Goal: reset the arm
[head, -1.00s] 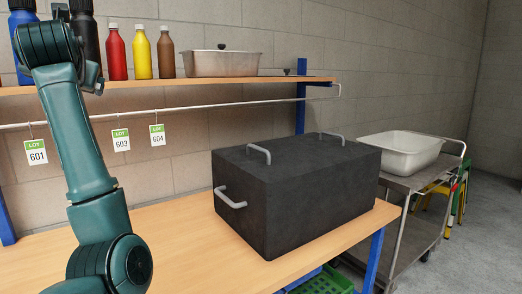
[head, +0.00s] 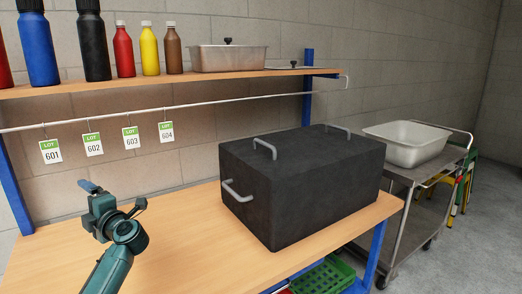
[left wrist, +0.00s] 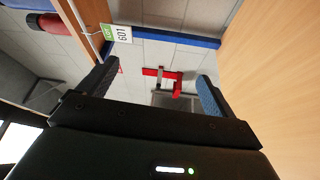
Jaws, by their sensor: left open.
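My left gripper (head: 114,196) is raised over the left end of the wooden bench, its teal arm coming up from the bottom edge. Its two blue fingers stand apart with nothing between them, which also shows in the left wrist view (left wrist: 155,88). It is clear of the black box (head: 305,185), which has grey handles and sits on the bench to its right. My right gripper is not in view.
The bench top (head: 170,245) is bare left of the box. Lot tags (head: 94,144) hang from a rail (head: 230,109) behind. The shelf above holds bottles (head: 123,50) and a metal pan (head: 228,57).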

